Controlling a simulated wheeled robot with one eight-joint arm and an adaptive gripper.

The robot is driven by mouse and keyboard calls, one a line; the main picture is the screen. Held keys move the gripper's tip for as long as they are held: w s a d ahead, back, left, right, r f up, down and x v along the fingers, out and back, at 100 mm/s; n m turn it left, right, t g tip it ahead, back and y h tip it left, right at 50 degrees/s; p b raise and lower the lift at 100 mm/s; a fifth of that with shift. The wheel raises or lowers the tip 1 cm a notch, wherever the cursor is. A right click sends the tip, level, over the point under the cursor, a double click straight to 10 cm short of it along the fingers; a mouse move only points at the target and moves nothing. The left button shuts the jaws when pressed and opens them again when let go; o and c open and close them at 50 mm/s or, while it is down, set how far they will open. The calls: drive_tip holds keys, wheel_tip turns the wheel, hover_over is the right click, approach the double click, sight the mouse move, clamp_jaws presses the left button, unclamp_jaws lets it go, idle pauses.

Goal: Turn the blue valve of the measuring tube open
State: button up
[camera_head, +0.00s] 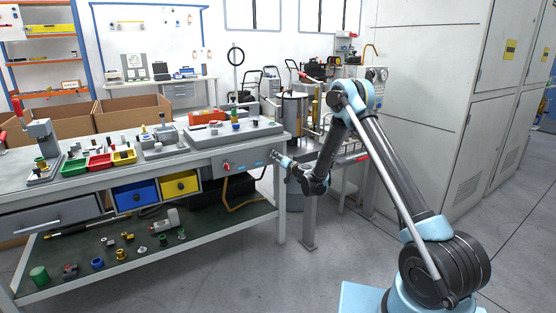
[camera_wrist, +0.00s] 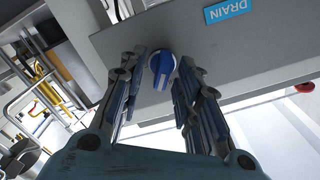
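My gripper (camera_wrist: 160,82) is open in the wrist view, with one finger on each side of the knob. Gaps show between the knob and both fingers, so it is not gripped. In the head view my gripper (camera_head: 277,156) is at the right end of the workbench's front panel (camera_head: 240,160). The blue valve cannot be made out clearly there. I cannot tell which item is the measuring tube.
A red knob (camera_head: 227,166) sits left on the same panel. The workbench (camera_head: 190,158) carries trays and fixtures; blue (camera_head: 135,195) and yellow (camera_head: 180,184) bins hang below. A grey cabinet (camera_head: 420,100) stands behind my arm. Floor is clear in front of the bench.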

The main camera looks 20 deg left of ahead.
clamp_jaws()
drive_tip(key=shift+m, duration=0.4)
drive_tip(key=m, duration=1)
drive_tip(key=shift+w+d+f, duration=0.1)
drive_tip(key=shift+d+f, duration=0.05)
drive_tip(key=shift+m, duration=0.4)
idle(0.4)
